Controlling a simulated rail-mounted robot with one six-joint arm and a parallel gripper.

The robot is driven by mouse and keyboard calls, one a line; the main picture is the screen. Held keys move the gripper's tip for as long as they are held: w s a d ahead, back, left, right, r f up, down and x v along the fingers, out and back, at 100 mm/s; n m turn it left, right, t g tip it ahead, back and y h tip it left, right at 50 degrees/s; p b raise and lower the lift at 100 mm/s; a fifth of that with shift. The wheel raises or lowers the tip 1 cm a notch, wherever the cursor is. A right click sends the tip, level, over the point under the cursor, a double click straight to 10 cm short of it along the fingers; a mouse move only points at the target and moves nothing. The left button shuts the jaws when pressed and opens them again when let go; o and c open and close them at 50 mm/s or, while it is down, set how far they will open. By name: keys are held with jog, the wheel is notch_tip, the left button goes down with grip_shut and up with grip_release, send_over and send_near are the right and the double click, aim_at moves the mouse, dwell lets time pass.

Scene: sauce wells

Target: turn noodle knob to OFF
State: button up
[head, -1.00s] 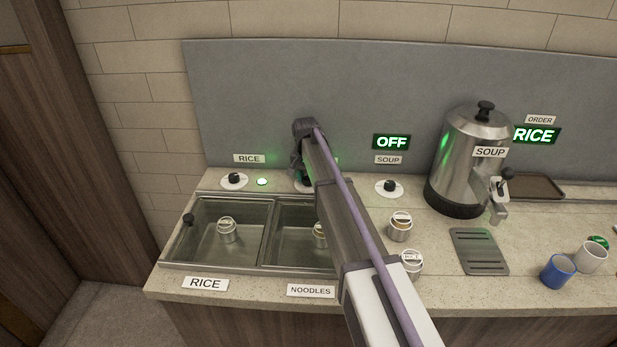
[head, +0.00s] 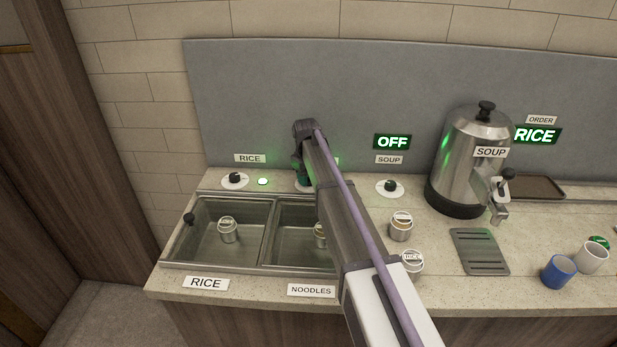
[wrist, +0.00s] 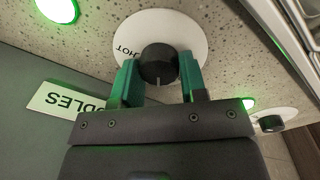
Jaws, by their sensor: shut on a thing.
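The noodle knob (wrist: 158,64) is black and sits on a round white dial (wrist: 184,33) marked HOT in the wrist view. My gripper (wrist: 160,80) has its two green fingers on either side of the knob and is shut on it. A pale mark shows on the knob's near face. In the head view my gripper (head: 303,178) is low over the noodle dial, and my arm hides most of that dial. The NOODLES label (wrist: 65,101) behind the knob is upside down and partly cut off in the wrist view. A green light (wrist: 60,8) glows at the upper left there.
The rice knob (head: 234,179) and a lit green lamp (head: 263,181) are to the left, the soup knob (head: 390,186) to the right. A sign (head: 392,142) above SOUP reads OFF. Two wells (head: 228,258) lie in front. A steel soup urn (head: 470,160) stands right.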

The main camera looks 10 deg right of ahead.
jog(key=n, duration=0.3)
jog(key=shift+n, duration=0.3)
jog(key=shift+s+n, duration=0.1)
jog(key=shift+n, duration=1.8)
jog(key=o, duration=0.9)
jog(key=r+p, duration=1)
jog(key=shift+s+a+r+p, duration=0.15)
jog(key=shift+s+r+p, duration=0.1)
jog(key=shift+r+p, duration=0.15)
